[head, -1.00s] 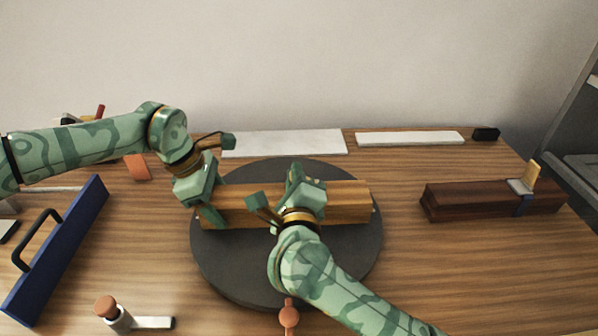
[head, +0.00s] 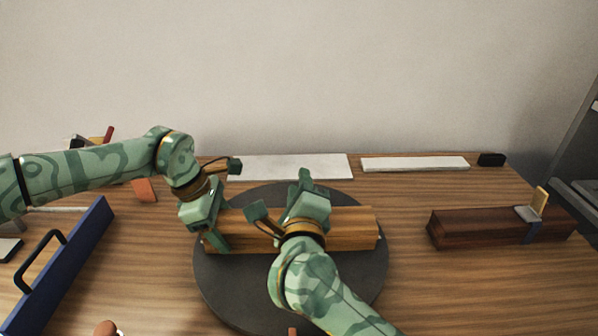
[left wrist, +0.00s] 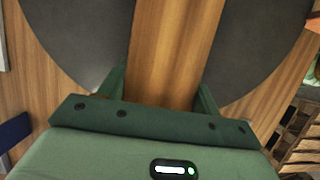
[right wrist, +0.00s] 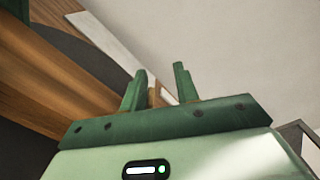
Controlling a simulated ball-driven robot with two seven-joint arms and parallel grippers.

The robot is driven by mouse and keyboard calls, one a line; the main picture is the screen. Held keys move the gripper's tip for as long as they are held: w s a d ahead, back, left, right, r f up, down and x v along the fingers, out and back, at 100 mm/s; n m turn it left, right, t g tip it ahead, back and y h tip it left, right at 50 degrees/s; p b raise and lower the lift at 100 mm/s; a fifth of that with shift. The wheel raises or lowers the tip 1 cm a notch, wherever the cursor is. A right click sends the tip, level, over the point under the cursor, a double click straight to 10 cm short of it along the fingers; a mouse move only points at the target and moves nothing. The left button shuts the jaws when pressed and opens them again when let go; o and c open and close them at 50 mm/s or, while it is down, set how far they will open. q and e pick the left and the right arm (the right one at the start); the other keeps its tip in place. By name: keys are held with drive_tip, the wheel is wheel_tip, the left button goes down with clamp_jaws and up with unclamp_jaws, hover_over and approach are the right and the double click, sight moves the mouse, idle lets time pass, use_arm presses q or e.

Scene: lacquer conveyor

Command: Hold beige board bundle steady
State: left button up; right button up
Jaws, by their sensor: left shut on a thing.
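The beige board bundle (head: 350,232) lies across the dark round turntable (head: 235,298). It runs through the left wrist view (left wrist: 172,50). My left gripper (head: 218,240) is shut on the bundle's left end, with one finger at each side of it in the left wrist view. My right gripper (head: 306,180) is above the middle of the bundle and hides part of it. Its fingers stand apart in the right wrist view (right wrist: 158,82), pointing away from the bundle, which passes to their left. A small tan piece shows between their bases; I cannot tell what it is.
A dark brown bundle (head: 470,228) with a clamp (head: 530,213) lies at the right. A blue tool (head: 75,265) with a black handle is at the left. White strips (head: 290,167) (head: 415,163) lie at the back.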

wheel_tip(320, 180, up, 6)
idle(0.4)
drive_tip(key=s+d+f+m, duration=0.1)
drive_tip(key=s+f+m, duration=0.3)
drive_tip(key=s+f, duration=0.5)
drive_tip(key=w, duration=1)
drive_tip(key=shift+w+d+r, duration=0.1)
drive_tip(key=shift+w+r, duration=0.1)
drive_tip(key=shift+r, duration=0.2)
clamp_jaws()
